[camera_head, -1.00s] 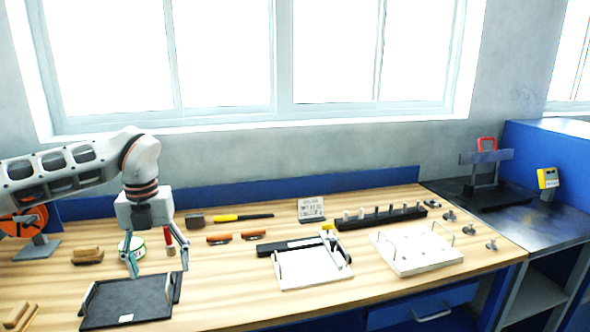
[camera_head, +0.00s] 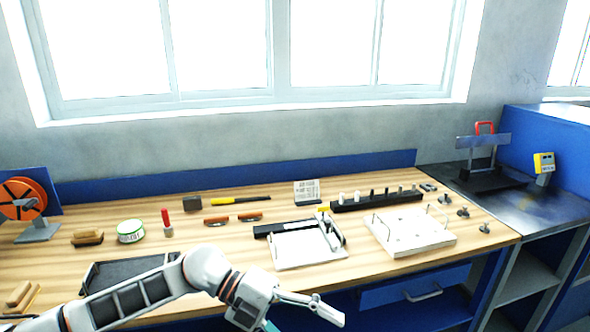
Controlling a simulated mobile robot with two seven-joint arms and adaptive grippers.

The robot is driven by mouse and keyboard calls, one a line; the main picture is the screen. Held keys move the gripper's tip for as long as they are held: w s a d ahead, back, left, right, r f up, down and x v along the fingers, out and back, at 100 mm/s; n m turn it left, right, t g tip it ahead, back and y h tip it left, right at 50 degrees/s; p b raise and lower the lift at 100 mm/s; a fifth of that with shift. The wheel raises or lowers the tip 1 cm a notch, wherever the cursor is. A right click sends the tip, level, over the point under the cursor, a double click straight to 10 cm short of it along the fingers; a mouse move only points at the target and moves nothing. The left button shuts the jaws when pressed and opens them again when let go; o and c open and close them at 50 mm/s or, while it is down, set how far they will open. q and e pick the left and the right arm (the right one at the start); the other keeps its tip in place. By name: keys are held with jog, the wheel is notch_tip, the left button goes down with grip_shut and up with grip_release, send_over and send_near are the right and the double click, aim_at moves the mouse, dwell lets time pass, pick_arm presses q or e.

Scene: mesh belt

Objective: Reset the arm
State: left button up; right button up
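My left arm comes in from the lower left, low across the front of the bench. Its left gripper (camera_head: 318,308) is at the bottom edge of the view, pointing right, in front of the bench's front edge. A pale finger part shows, but the rest is cut off or hidden, so I cannot tell whether it is open or shut. I see nothing held in the visible part. The arm covers part of the black tray (camera_head: 104,272). My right gripper is not in view.
The wooden bench (camera_head: 370,272) holds a white-and-black fixture (camera_head: 310,252), a white plate with handles (camera_head: 412,238), a black peg rack (camera_head: 375,201), a green-white tin (camera_head: 130,230) and an orange reel (camera_head: 22,200). Free wood lies around the middle left.

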pick_arm(q)
jog(key=w+d+r+n+t+h, duration=0.1)
jog(key=d+r+n+t+h, duration=0.35)
jog(key=n+t+h, duration=0.4)
jog(key=w+a+f+n+t+y, duration=0.2)
jog(key=a+f+n+t+y, duration=0.35)
jog(key=a+n, duration=0.2)
jog(key=w+a+f+n+t+y, duration=0.3)
jog(key=a+f+n+t+y, duration=0.3)
jog(key=n, duration=0.3)
jog(key=s+a+f+n+g+y, duration=0.2)
jog(key=s+a+f+n+y, duration=0.1)
jog(key=s+a+f, duration=0.5)
jog(key=s+a+f+n+g+y, duration=0.3)
jog(key=s+a+f, duration=0.5)
jog(key=f, duration=0.7)
jog(key=shift+s+n+y, duration=0.2)
jog(key=shift+n+y, duration=0.6)
jog(key=shift+n, duration=0.2)
